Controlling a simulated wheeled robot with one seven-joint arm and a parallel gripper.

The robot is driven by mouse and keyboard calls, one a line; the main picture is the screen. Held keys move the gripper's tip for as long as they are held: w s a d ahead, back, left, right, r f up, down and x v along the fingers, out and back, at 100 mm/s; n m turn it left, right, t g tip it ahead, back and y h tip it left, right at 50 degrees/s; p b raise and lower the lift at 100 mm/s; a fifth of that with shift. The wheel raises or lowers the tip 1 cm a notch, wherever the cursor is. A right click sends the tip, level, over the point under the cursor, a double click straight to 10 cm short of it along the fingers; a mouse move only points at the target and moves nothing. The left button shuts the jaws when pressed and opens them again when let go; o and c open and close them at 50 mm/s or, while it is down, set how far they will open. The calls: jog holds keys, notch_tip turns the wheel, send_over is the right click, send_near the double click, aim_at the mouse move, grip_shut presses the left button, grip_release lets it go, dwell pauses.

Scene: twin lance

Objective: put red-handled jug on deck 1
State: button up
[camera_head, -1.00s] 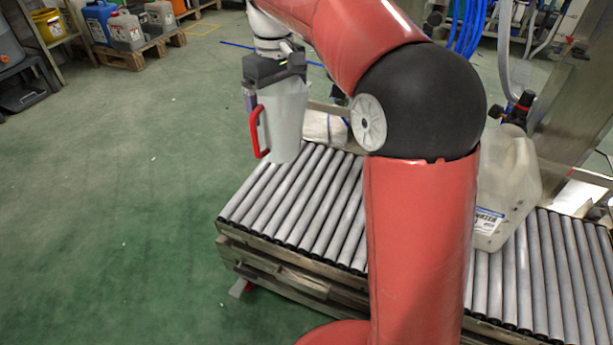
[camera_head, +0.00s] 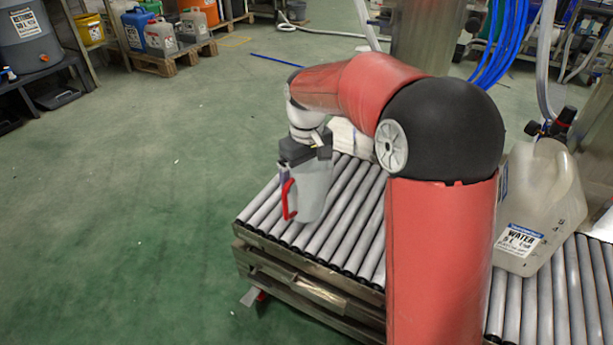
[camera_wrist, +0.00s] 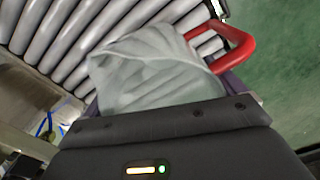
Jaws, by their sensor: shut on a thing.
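The red-handled jug (camera_head: 313,190) is a grey-white, upright pitcher with a red handle (camera_head: 288,200) on its left side. My gripper (camera_head: 305,150) is shut on the jug near its top. The jug hangs over the left end of the roller conveyor (camera_head: 345,228); I cannot tell whether its base touches the rollers. In the wrist view the jug (camera_wrist: 150,70) fills the middle, with its red handle at the upper right and rollers behind it. No label reading deck 1 is legible.
A translucent water jug (camera_head: 540,200) stands on the rollers right of my arm. A white object (camera_head: 347,138) lies behind the held jug. Containers on a pallet (camera_head: 165,60) and a shelf stand at the back left. The green floor at left is clear.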

jog(key=shift+f, duration=0.3)
jog(key=o, duration=0.9)
jog(key=shift+o, duration=0.2)
jog(key=shift+r, duration=0.1)
notch_tip(320, 180, up, 12)
jog(key=p, duration=0.3)
